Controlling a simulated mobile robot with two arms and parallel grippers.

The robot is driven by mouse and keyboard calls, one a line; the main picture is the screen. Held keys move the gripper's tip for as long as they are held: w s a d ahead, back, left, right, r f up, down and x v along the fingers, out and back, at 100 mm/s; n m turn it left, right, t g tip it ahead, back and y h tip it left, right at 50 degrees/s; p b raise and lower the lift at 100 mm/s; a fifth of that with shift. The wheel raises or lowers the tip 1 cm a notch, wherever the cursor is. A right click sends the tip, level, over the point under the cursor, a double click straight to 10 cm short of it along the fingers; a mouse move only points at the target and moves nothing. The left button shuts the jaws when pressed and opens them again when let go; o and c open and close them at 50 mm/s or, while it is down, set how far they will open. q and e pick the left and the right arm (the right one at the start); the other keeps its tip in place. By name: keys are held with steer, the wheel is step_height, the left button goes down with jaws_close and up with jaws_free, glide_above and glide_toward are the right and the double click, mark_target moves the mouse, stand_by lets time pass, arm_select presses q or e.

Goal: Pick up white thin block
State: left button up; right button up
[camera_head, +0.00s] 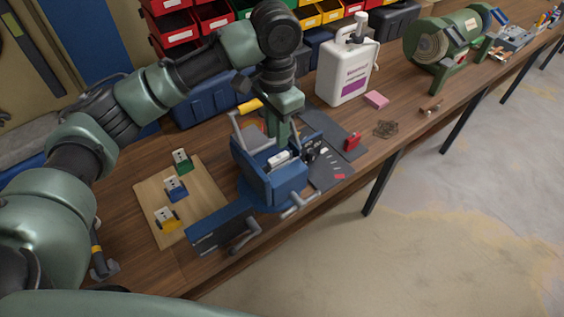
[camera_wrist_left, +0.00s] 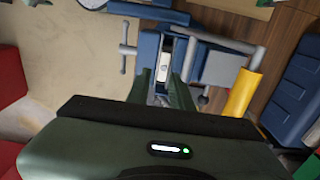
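The white thin block (camera_head: 277,160) lies in the blue vise (camera_head: 270,185), between its blue walls. It also shows in the left wrist view (camera_wrist_left: 163,78) as a narrow pale strip in the slot. My left gripper (camera_head: 281,137) points down just above the vise, over the block. In the left wrist view its two green fingers (camera_wrist_left: 163,92) stand apart with a gap between them. The block shows beyond that gap, and I see no clear contact. My right gripper is in neither view.
A wooden board (camera_head: 205,200) left of the vise carries green, blue and yellow socket boxes. A dark mat (camera_head: 322,170) with small parts and a red item lies to its right. A white jug (camera_head: 347,75), a pink block (camera_head: 376,99) and a green grinder (camera_head: 440,45) stand farther right. Bins line the back.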

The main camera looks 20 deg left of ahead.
mark_target(279, 156)
arm_select(q)
steer(key=shift+w+f, duration=0.75)
steer(key=shift+f, duration=1)
steer(key=shift+s+f+p, duration=0.2)
steer(key=shift+f+p, duration=0.1)
step_height(279, 156, down, 5)
steer(key=shift+w+a+p, duration=0.1)
steer(key=shift+w+p, duration=0.05)
steer(key=shift+p, duration=0.6)
jaws_close()
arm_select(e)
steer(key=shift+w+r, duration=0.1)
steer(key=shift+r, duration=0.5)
